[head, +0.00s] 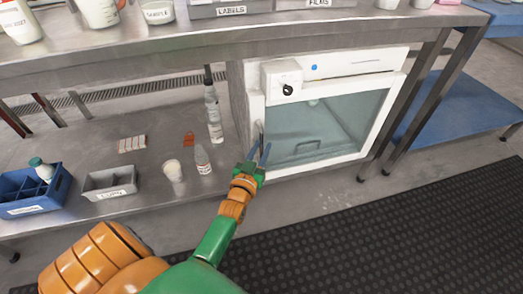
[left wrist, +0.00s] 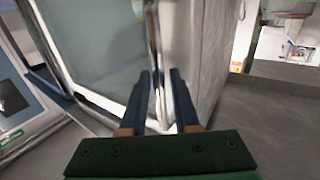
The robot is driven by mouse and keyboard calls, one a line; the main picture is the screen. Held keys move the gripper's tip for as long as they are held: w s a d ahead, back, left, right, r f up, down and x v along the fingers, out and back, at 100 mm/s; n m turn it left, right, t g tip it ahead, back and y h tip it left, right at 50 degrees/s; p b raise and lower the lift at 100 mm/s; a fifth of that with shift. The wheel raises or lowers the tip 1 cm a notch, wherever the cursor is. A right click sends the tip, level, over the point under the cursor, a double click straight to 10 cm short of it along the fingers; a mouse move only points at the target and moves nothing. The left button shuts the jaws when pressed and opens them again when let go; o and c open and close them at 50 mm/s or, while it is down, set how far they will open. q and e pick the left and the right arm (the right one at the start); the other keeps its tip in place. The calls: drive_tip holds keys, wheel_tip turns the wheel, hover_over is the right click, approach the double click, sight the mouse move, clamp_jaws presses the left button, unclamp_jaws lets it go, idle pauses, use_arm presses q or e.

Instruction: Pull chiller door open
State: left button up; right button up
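The chiller (head: 380,62) is a white box with a glass front, standing on the lower shelf under the bench. Its door (head: 315,125) looks shut, and the door's glass also fills the upper left of the left wrist view (left wrist: 95,40). A slim upright handle (head: 258,132) runs along the door's left edge; it shows in the left wrist view (left wrist: 154,50) too. My left gripper (head: 260,154) is at the handle's lower part. Its two blue fingers (left wrist: 160,88) are apart, with the handle's line between them; contact cannot be told. My right gripper is out of view.
Left of the chiller stand a tall clear bottle (head: 213,112), a small bottle (head: 202,158) and a white cup (head: 173,170). A grey bin (head: 108,184) and blue crate (head: 30,207) are farther left. The floor and black mat (head: 400,235) before the door are clear.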

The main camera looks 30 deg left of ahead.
use_arm(q)
clamp_jaws()
idle(1.4)
